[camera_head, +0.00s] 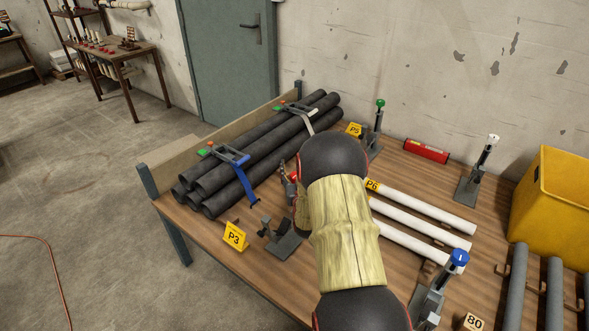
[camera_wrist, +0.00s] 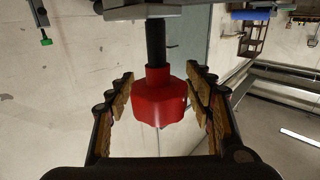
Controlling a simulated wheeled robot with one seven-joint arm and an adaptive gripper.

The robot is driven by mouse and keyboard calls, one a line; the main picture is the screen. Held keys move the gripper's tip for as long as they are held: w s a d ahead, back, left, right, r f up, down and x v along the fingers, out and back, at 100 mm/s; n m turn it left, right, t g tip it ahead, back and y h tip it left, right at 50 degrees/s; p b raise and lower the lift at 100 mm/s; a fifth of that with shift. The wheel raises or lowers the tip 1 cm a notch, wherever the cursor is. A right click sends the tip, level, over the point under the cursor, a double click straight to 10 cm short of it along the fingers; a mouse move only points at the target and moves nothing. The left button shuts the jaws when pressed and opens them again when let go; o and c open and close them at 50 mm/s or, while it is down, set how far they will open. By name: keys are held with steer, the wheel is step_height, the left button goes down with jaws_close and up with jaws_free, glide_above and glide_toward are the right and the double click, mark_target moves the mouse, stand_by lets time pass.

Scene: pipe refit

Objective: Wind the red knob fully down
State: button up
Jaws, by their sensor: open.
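The red knob (camera_wrist: 158,97) is in the middle of the wrist view, on a dark threaded rod (camera_wrist: 156,45) that runs into a grey block (camera_wrist: 150,10) at the picture's top edge. My gripper (camera_wrist: 160,95) is open, with one padded finger on each side of the knob. A gap shows between the knob and the left finger; the right finger is very close to the knob, and I cannot tell if it touches. In the head view my arm covers most of this spot, and only a bit of red and grey shows left of it.
The wooden table (camera_head: 500,205) holds a bundle of black pipes (camera_head: 240,160) at left and white pipes (camera_head: 425,215) right of my arm. Clamp stands with green (camera_head: 380,103), white (camera_head: 494,139) and blue (camera_head: 459,258) knobs stand around. A yellow bin (camera_head: 555,200) is at right.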

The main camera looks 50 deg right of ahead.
steer(key=shift+c, duration=1)
steer(key=c, duration=1.1)
